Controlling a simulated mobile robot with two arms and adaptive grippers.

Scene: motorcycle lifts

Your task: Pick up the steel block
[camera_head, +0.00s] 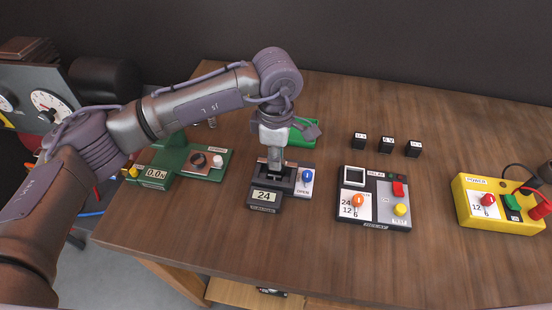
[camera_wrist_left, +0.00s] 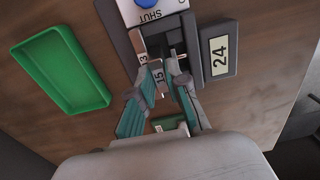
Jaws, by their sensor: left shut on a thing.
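My left gripper (camera_head: 272,165) points down at a dark vise-like device (camera_head: 250,194) on the table. In the left wrist view, the gripper (camera_wrist_left: 161,88) is shut on a small grey steel block (camera_wrist_left: 158,77) with dark numbers on it. The block is at the device's jaws; I cannot tell if it is clear of them. The device (camera_wrist_left: 196,62) has a display reading 24 and a blue knob (camera_head: 308,176) beside it. In the head view the fingers hide most of the block. My right gripper is not in view.
A green tray (camera_head: 302,135) lies behind the device. A green gauge device (camera_head: 178,163) stands left. A black switch box (camera_head: 374,200) and a yellow power box (camera_head: 497,204) stand right. Several small black blocks (camera_head: 386,144) sit behind the black box. The table's front is clear.

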